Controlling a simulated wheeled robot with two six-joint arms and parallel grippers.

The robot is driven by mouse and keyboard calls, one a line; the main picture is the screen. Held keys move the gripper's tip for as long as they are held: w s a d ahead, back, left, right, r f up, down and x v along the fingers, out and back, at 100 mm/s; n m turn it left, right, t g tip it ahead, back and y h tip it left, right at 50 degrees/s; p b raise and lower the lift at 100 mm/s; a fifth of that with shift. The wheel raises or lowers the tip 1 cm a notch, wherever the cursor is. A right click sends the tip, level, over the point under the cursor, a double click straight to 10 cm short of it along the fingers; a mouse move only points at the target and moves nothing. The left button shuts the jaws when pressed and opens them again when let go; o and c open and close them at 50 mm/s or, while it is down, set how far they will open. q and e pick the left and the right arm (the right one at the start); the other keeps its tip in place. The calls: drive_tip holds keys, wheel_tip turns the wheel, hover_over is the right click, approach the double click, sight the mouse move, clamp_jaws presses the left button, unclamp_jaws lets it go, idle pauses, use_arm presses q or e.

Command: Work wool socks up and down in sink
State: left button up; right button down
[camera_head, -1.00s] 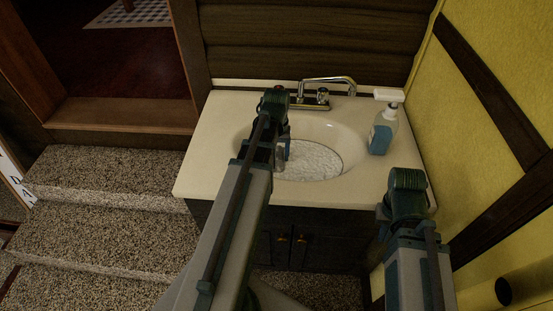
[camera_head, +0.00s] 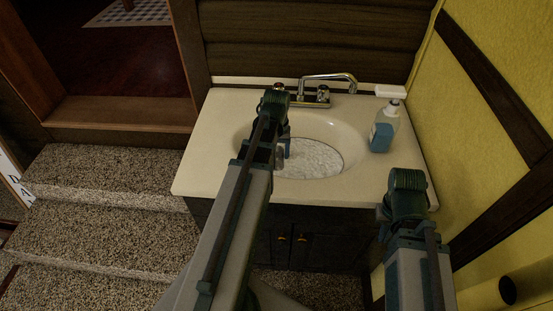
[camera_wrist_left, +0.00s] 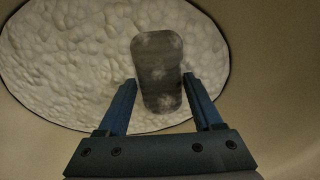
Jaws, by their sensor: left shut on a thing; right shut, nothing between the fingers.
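The sink (camera_head: 325,125) is an oval basin in a cream countertop, with white bubbly suds (camera_head: 315,158) in it. My left gripper (camera_wrist_left: 166,92) is over the suds, its blue fingers on either side of a dark grey sock bundle (camera_wrist_left: 158,65). It is shut on this bundle, which has pale foam patches. In the head view, my left gripper (camera_head: 281,152) is at the left part of the basin, partly hidden by my forearm. My right gripper (camera_head: 385,213) is shut and empty near the counter's front right corner; its fingertips are mostly hidden.
A chrome faucet (camera_head: 328,88) stands behind the basin. A soap bottle (camera_head: 381,138) with a white pump stands on the right of the counter. A yellow wall (camera_head: 490,120) is close on the right. Carpeted steps (camera_head: 95,215) lie on the left.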

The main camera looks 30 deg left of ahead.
use_arm(q)
drive_tip(key=shift+r+p, duration=0.5)
drive_tip(key=shift+r, duration=0.25)
drive_tip(key=shift+f, duration=0.1)
drive_tip(key=shift+f+b, duration=0.85)
drive_tip(key=shift+b, duration=0.1)
drive_tip(key=shift+r, duration=0.1)
drive_tip(key=shift+r+p, duration=0.75)
drive_tip(key=shift+p, duration=0.1)
drive_tip(key=shift+f, duration=0.1)
drive_tip(key=shift+f+b, duration=0.75)
drive_tip(key=shift+b, duration=0.1)
drive_tip(key=shift+r, duration=0.1)
